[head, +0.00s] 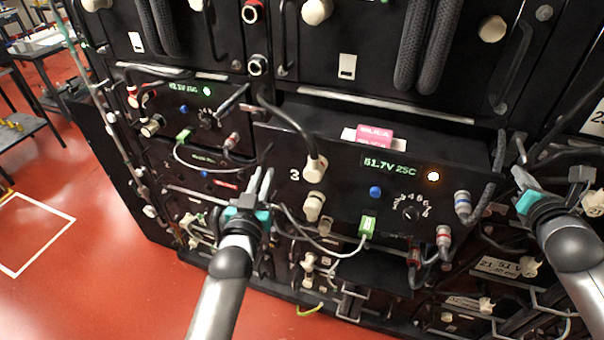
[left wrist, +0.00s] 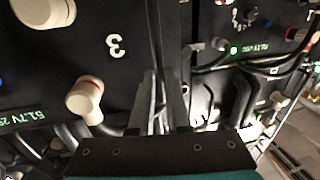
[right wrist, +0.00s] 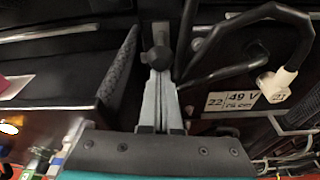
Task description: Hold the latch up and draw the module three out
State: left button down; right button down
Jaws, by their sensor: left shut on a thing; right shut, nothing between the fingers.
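Module three (head: 335,190) is the black unit marked "3", with a "51.7V 25C" display and an orange lamp. It stands out from the rack, its top face showing. My left gripper (head: 265,183) is shut on a dark upright bar at its left edge, seemingly its left handle; the fingers cover most of it. The left wrist view shows the fingers (left wrist: 160,100) beside the "3" label. My right gripper (head: 522,178) is shut and empty right of the module. In the right wrist view its tips (right wrist: 160,75) are at a dark round knob (right wrist: 160,57), perhaps the latch; contact is unclear.
A pink silica packet (head: 375,133) lies on the module's top. A black cable (head: 290,122) runs to a pale plug on its front. A green connector (head: 367,227) and grey-sleeved plugs (head: 463,203) carry leads. Other modules sit close around. Red floor at left is open.

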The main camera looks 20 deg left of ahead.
pick_arm(q)
jog(key=shift+a+r, duration=0.1)
jog(key=shift+a, duration=0.15)
jog(key=c, duration=0.9)
grip_release()
jog(key=shift+w, duration=0.1)
jog(key=s+d, duration=0.2)
jog(key=s, duration=0.9)
jog(key=shift+s+d, duration=0.2)
jog(key=shift+s, duration=0.2)
